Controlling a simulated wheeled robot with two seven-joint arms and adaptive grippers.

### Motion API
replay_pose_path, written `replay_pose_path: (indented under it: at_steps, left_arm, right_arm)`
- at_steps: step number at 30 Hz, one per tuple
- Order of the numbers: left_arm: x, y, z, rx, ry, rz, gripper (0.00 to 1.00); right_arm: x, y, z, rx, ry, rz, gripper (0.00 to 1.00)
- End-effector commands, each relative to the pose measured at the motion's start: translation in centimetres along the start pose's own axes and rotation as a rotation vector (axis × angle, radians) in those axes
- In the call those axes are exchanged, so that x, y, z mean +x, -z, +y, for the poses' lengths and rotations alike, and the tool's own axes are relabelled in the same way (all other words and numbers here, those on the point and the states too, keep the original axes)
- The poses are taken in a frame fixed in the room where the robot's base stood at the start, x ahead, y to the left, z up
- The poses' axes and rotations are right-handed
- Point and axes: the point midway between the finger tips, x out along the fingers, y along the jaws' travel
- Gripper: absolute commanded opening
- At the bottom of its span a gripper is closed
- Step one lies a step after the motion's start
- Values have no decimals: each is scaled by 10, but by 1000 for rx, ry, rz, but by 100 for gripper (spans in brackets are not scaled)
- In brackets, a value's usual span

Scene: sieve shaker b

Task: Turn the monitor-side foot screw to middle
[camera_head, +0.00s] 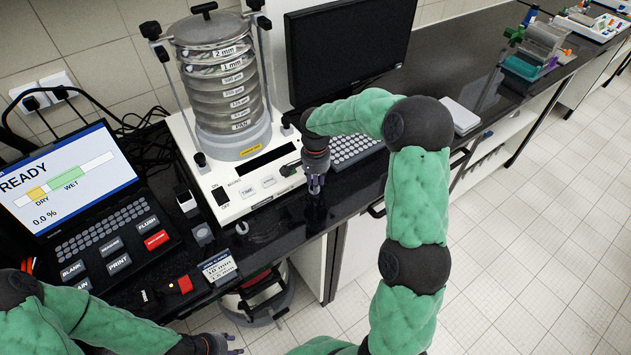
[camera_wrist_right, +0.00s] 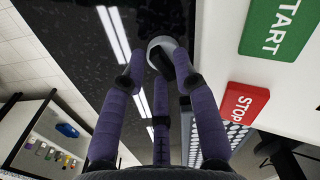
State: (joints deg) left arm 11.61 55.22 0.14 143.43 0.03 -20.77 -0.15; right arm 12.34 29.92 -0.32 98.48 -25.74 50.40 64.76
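The sieve shaker's white base (camera_head: 222,184) stands on the dark bench, with the sieve stack on it. Its monitor-side foot screw is a round grey knob (camera_wrist_right: 166,48) in the right wrist view, in front of my fingertips. In the head view my gripper covers that spot. My right gripper (camera_head: 316,188) points down at the base's right front corner. In the right wrist view its purple fingers (camera_wrist_right: 158,62) are spread around the knob, with a gap at the left finger; contact is unclear. My left gripper (camera_head: 232,345) is low at the bottom edge, partly cut off.
The monitor (camera_head: 345,48) and keyboard (camera_head: 352,148) stand right of the shaker. A display with keys (camera_head: 100,235) stands left. A grey round foot (camera_head: 203,235) shows at the left front corner. START (camera_wrist_right: 276,26) and STOP (camera_wrist_right: 243,104) buttons are close to my right fingers.

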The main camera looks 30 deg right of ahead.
Motion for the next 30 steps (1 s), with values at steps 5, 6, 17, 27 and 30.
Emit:
replay_pose_path:
  at_steps: [5, 6, 17, 27, 30]
  left_arm:
    - [0, 0, 0, 0, 0, 0, 40]
    - [0, 0, 0, 0, 0, 0, 40]
    - [-2, 0, 1, 0, 0, 0, 40]
    - [-13, 0, 4, 0, 0, 0, 40]
    - [-17, -1, 6, 0, 0, 0, 40]
  right_arm:
    - [0, 0, 0, 0, 0, 0, 0]
    - [0, 0, 0, 0, 0, 0, 0]
    - [-1, 0, 0, -32, 0, 0, 0]
    - [-2, 2, 0, -243, 0, 0, 0]
    - [-3, 2, 0, -336, -1, 0, 0]
